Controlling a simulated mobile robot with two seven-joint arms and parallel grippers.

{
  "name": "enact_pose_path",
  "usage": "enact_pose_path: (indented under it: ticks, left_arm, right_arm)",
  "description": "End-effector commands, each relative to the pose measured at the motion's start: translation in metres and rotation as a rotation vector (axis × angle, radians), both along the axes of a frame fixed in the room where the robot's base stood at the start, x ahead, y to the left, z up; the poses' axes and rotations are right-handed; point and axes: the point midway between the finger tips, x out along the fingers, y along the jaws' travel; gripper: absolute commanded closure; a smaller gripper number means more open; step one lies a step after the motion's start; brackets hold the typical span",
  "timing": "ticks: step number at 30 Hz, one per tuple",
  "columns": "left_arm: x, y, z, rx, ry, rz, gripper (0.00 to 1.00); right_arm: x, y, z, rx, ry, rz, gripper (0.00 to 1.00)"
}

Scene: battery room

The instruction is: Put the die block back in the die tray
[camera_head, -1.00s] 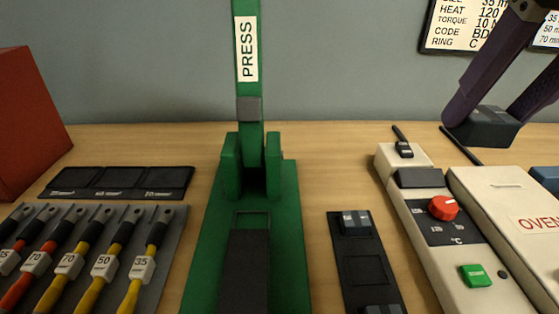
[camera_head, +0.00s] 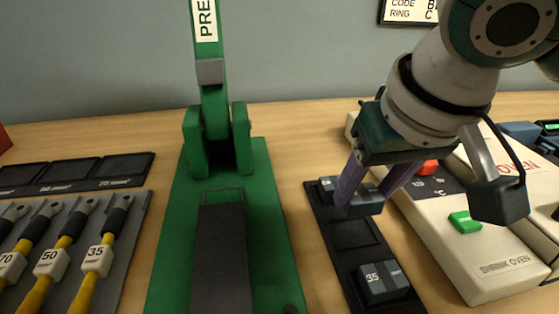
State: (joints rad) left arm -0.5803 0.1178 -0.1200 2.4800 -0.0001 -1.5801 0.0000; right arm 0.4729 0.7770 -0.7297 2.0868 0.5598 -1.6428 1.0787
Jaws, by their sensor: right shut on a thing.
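The die tray (camera_head: 347,258) is a long black tray right of the press. A dark die block (camera_head: 327,184) sits in its far slot, partly hidden behind my right gripper. The middle slot is empty, and a die block marked 35 (camera_head: 383,283) sits in the near slot. My right gripper (camera_head: 366,190) is shut on another dark blue-grey die block (camera_head: 366,203). It holds this block over the tray's right side, near the far and middle slots; the gap below it is hard to judge. My left gripper is not in view.
The green press (camera_head: 171,255) stands left of the tray. The shrink oven (camera_head: 490,278) is close on the right, partly under my right arm. Cable lugs with yellow handles (camera_head: 85,285) lie on a rack at the left, with black trays (camera_head: 75,175) behind.

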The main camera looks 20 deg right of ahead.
Motion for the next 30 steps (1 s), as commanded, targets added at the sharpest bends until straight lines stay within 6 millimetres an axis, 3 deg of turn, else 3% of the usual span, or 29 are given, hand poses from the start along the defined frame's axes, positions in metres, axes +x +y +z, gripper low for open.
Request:
enact_pose_path:
  ticks: [9,22,23,30]
  left_arm:
    - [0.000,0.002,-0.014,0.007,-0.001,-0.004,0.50]
    - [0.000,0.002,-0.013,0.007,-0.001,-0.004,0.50]
    - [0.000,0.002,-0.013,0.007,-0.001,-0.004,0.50]
    - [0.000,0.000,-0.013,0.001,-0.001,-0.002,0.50]
  right_arm:
    - [0.000,0.000,-0.043,-0.001,0.001,0.001,1.00]
    - [0.000,0.000,-0.048,0.001,0.001,0.000,1.00]
    - [-0.001,0.000,-0.048,0.001,0.002,0.001,0.42]
    - [0.000,0.000,-0.048,0.001,0.001,0.001,0.16]
